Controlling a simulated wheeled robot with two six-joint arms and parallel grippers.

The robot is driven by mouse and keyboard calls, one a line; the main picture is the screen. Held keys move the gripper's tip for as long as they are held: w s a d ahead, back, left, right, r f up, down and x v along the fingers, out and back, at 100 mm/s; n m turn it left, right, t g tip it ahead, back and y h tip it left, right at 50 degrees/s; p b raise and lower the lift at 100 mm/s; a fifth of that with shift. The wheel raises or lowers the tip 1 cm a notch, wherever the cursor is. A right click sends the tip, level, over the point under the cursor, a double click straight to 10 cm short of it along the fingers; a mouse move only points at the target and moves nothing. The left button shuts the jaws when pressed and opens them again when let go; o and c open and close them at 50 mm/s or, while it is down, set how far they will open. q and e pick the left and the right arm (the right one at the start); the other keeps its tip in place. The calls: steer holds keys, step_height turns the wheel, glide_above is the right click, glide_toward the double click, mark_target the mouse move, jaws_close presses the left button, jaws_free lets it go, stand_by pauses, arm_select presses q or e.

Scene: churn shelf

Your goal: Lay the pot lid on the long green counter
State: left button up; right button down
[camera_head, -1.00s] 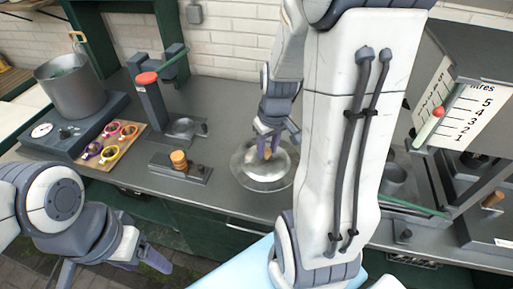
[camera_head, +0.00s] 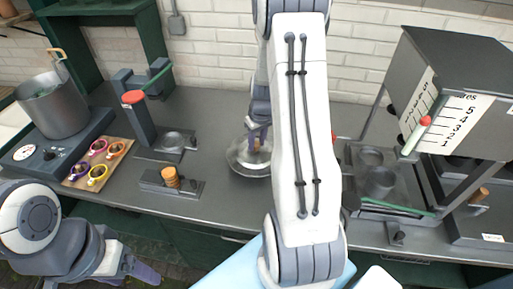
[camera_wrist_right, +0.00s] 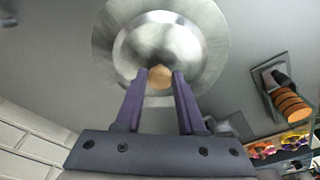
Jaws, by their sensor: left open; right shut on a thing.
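The pot lid (camera_head: 240,160) is a round silver metal lid with a wooden knob, seen in the head view over the grey top of the long green counter (camera_head: 222,200). My right gripper (camera_head: 258,138) is shut on the lid's knob from above. In the right wrist view the purple fingers pinch the knob, with the lid (camera_wrist_right: 205,45) beyond them. I cannot tell whether the lid touches the counter. My right arm hides part of its right side. My left gripper (camera_head: 145,272) is open and empty, low at the left in front of the counter.
Left of the lid stand a small block with a stack of tan discs (camera_head: 172,178), a press with a red knob (camera_head: 135,98), a tray of coloured rings (camera_head: 98,163) and a large pot (camera_head: 52,105). A scaled machine (camera_head: 440,100) stands right. Bare counter lies around the lid.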

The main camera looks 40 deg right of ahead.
mark_target(257, 145)
steer(key=shift+f, duration=1.8)
steer(key=shift+f, duration=0.15)
steer(key=c, duration=0.5)
jaws_free()
steer(key=shift+a, duration=0.1)
